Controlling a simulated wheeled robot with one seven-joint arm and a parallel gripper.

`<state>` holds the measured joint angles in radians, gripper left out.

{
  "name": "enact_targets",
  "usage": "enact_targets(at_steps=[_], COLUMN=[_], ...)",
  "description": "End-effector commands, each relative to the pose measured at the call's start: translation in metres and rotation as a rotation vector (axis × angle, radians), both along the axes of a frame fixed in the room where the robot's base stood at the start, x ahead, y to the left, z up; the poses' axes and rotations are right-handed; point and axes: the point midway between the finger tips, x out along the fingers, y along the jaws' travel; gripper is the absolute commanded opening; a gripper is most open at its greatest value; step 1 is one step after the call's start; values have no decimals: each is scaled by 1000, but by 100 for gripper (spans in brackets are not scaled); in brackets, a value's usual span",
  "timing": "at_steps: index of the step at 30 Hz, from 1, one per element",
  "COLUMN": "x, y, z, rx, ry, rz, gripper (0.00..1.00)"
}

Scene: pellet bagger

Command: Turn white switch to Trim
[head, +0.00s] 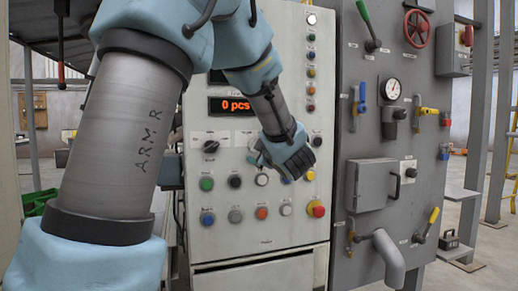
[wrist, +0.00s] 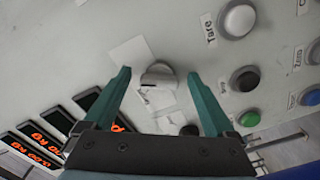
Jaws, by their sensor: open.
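The white switch (wrist: 158,75) is a round pale knob on the light panel in the wrist view. A small dark mark shows at its lower left edge. Pale label plates lie around it, and their small lettering is too blurred to read. My gripper (wrist: 160,73) is open, with one teal finger on each side of the knob. I see clear space between the knob and both fingers; I cannot tell how deep the tips reach. In the head view my gripper (head: 265,160) is at the panel's middle right and hides the switch.
Buttons crowd the panel: a white Tare button (wrist: 238,20), a black button (wrist: 245,79) and a green one (wrist: 249,119). A black knob (head: 211,146) sits left of my gripper in the head view. A grey valve panel (head: 370,140) stands right.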

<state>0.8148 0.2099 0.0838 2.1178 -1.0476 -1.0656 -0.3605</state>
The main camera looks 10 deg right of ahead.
Motion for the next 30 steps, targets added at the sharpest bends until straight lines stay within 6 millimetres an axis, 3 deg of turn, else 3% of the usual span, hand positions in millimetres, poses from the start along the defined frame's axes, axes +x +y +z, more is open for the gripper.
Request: enact_targets(at_steps=[8,21,30], x=[-7,-85,-107], y=[-1,-11,-14], z=[0,0,0], rx=[-2,-1,0], ry=[-1,-1,0], rz=[-2,-3,0], gripper=[90,90,90])
